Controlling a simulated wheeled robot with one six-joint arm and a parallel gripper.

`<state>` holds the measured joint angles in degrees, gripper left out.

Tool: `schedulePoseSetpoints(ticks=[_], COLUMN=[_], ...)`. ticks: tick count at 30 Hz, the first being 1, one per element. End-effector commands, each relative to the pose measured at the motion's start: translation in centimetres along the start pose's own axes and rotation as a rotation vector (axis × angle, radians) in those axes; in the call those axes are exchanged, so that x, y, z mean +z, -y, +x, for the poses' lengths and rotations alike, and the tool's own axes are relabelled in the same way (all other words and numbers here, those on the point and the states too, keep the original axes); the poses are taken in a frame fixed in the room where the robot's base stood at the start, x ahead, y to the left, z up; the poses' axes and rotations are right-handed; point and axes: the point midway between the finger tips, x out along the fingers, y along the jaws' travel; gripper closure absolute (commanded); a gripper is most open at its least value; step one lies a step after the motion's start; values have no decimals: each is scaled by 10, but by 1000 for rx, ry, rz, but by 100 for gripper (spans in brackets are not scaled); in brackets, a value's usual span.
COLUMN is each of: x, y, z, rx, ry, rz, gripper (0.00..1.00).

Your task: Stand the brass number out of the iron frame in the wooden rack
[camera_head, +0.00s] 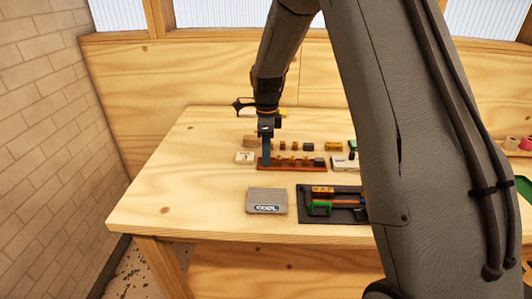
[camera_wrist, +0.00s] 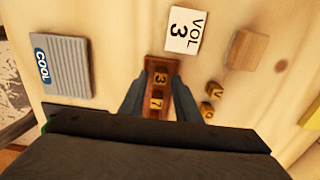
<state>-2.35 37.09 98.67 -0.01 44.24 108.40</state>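The reddish wooden rack (camera_head: 291,169) stands mid-table in the head view, with several small blocks along it. In the wrist view the rack (camera_wrist: 166,63) holds brass blocks marked 3 (camera_wrist: 161,78) and 7 (camera_wrist: 156,102); its lower part is hidden by my gripper. My gripper (camera_wrist: 158,84) is open, its fingers on either side of the rack around the 3, with gaps visible. In the head view my gripper (camera_head: 266,155) is at the rack's left end. The dark iron frame (camera_head: 305,215) lies nearer, with a brass piece (camera_head: 322,191) and a green part (camera_head: 320,208); my arm hides its right side.
A grey COOL pad (camera_head: 267,200) lies left of the frame. Brass letter blocks (camera_wrist: 212,88) stand behind the rack. The table's front left is clear.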

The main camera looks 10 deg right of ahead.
Motion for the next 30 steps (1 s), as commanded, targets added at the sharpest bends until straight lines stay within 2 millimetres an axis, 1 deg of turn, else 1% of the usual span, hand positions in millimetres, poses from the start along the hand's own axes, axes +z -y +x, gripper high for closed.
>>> schedulePoseSetpoints(ticks=[9,14,17,24,27,30], x=[0,0,0,1,1,1], y=[0,1,1,2,1,1], z=[-1,-13,-29,-79,-97,-110], rx=[-1,-3,-4,-5,-4,-3], ry=[0,1,1,2,1,1], rz=[0,0,0,0,0,0], gripper=[66,66,66,66,66,66])
